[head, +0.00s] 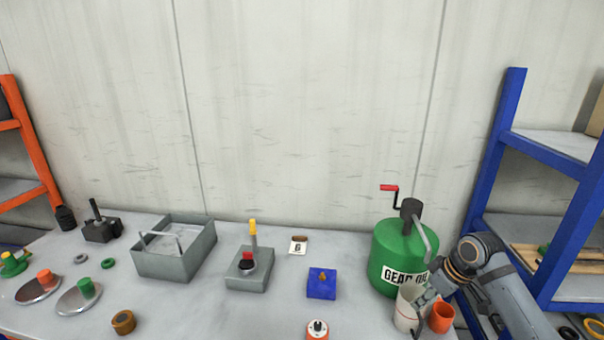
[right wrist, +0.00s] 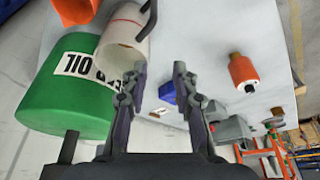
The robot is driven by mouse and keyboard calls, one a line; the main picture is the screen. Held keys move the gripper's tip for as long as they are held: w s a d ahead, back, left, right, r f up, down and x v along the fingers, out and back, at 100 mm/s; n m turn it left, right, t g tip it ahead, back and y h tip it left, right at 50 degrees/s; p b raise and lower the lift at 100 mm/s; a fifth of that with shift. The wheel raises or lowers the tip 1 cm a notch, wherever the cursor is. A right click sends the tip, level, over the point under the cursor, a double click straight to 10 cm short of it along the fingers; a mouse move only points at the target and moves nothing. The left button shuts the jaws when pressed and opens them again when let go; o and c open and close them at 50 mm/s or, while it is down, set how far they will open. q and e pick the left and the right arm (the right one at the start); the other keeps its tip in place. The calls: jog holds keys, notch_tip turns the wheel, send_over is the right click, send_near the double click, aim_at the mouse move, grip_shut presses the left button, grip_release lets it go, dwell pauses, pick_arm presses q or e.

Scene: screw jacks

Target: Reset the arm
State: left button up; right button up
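My right gripper (head: 424,294) is low at the right of the bench, in front of the green gear oil drum (head: 390,255) and close to a white cup (head: 404,312). In the right wrist view its two fingers (right wrist: 160,72) are apart with nothing between them. In that view the drum (right wrist: 70,85) and the white cup (right wrist: 124,38) lie left of the fingers. I cannot tell whether a finger touches the cup. My right arm (head: 507,290) comes in from the lower right. My left gripper is in neither view.
An orange cup (head: 442,317) stands right of the white cup. A blue block (head: 321,284), a grey block with a lever (head: 249,270), a grey open box (head: 175,262) and an orange-white cylinder (head: 317,329) stand further left. A blue shelf rack (head: 492,150) rises at the right.

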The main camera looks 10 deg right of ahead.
jog(key=shift+m+h, duration=0.5)
jog(key=shift+m, duration=0.1)
jog(key=s+a+f, duration=0.6)
jog(key=f, duration=0.1)
jog(key=s+a+f, duration=0.3)
jog(key=shift+s+a+f, duration=0.3)
jog(key=shift+s+f, duration=0.05)
jog(key=shift+s, duration=0.05)
jog(key=s+a+m+h, duration=0.2)
jog(key=s+a+m, duration=0.15)
jog(key=s, duration=0.85)
jog(key=s+d+f, duration=0.1)
jog(key=d+f, duration=0.1)
jog(key=f, duration=1.1)
jog(key=s+d+f, duration=0.1)
jog(key=d+f, duration=0.1)
jog(key=f, duration=1)
jog(key=s+f+g, duration=0.2)
jog(key=s+f, duration=1.6)
jog(key=shift+s+d+f+m, duration=0.15)
jog(key=shift+s+d+m, duration=0.2)
jog(key=shift+d, duration=0.1)
